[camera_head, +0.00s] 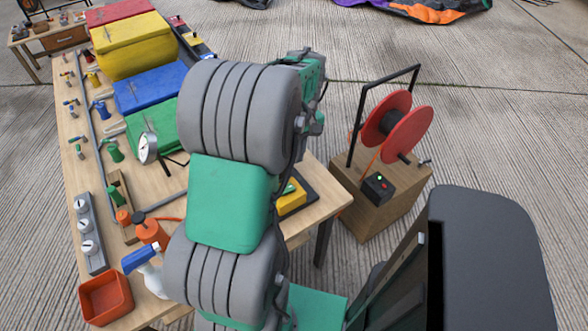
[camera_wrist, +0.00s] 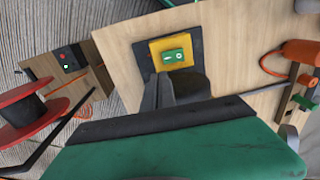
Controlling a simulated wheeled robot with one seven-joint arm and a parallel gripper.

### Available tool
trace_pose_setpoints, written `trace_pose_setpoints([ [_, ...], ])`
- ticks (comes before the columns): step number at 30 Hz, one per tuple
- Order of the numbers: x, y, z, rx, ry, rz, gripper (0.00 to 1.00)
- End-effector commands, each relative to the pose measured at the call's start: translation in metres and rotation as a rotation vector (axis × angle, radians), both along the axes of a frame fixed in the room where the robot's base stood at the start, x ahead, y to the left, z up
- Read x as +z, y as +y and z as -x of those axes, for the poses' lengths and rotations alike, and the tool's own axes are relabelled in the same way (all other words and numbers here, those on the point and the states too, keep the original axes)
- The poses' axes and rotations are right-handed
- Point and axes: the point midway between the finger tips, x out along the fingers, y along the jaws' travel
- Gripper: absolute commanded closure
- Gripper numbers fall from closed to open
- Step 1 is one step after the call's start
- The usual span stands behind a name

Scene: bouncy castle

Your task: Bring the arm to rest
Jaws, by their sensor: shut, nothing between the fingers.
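My arm rises over the workbench (camera_head: 120,190) in the head view, and its links hide my gripper there. In the wrist view my gripper (camera_wrist: 166,84) shows as dark fingers, shut and empty. They point toward a yellow switch box (camera_wrist: 175,50) with a green rocker switch (camera_wrist: 174,56) on a dark base plate. Whether the fingertips touch the box or stand just off it, I cannot tell. In the head view the yellow box (camera_head: 291,198) is partly hidden by my arm.
Coloured boxes, including a yellow one (camera_head: 130,45), line the bench's far side. A gauge (camera_head: 148,148), spray bottle (camera_head: 146,268) and orange tray (camera_head: 106,297) stand nearer. A red reel (camera_head: 398,122) stands on a wooden block (camera_head: 378,198) at right. Concrete floor surrounds them.

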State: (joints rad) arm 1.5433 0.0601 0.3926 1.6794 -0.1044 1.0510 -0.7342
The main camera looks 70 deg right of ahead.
Motion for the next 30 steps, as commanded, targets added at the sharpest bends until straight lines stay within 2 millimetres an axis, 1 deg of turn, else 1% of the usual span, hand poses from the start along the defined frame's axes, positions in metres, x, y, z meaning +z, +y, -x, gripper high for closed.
trace_pose_setpoints([
  [1,0.011,-0.003,0.002,-0.001,0.0,0.005,1.0],
  [3,0.022,-0.004,0.003,-0.001,0.0,0.004,1.0],
  [6,0.031,-0.005,0.004,-0.001,0.0,0.004,1.0],
  [11,0.034,-0.006,0.003,-0.032,0.002,0.002,1.0],
  [14,0.034,-0.01,0.003,-0.144,0.004,0.014,1.0],
  [16,0.032,-0.014,0.004,-0.272,0.006,0.029,1.0],
  [17,0.023,-0.009,0.005,-0.334,0.01,0.017,1.0],
  [18,0.008,0.003,0.006,-0.418,0.02,-0.007,1.0],
  [20,-0.009,0.023,0.009,-0.518,0.037,-0.041,1.0],
  [21,-0.016,0.036,0.011,-0.578,0.047,-0.054,1.0],
  [23,-0.019,0.053,0.012,-0.647,0.058,-0.059,1.0],
  [24,-0.019,0.065,0.007,-0.669,0.064,-0.059,1.0],
  [26,-0.016,0.084,-0.009,-0.666,0.071,-0.05,1.0],
  [27,-0.012,0.096,-0.023,-0.645,0.073,-0.04,1.0],
  [29,-0.007,0.112,-0.043,-0.602,0.073,-0.025,1.0],
  [30,-0.003,0.123,-0.056,-0.564,0.072,-0.015,1.0],
])
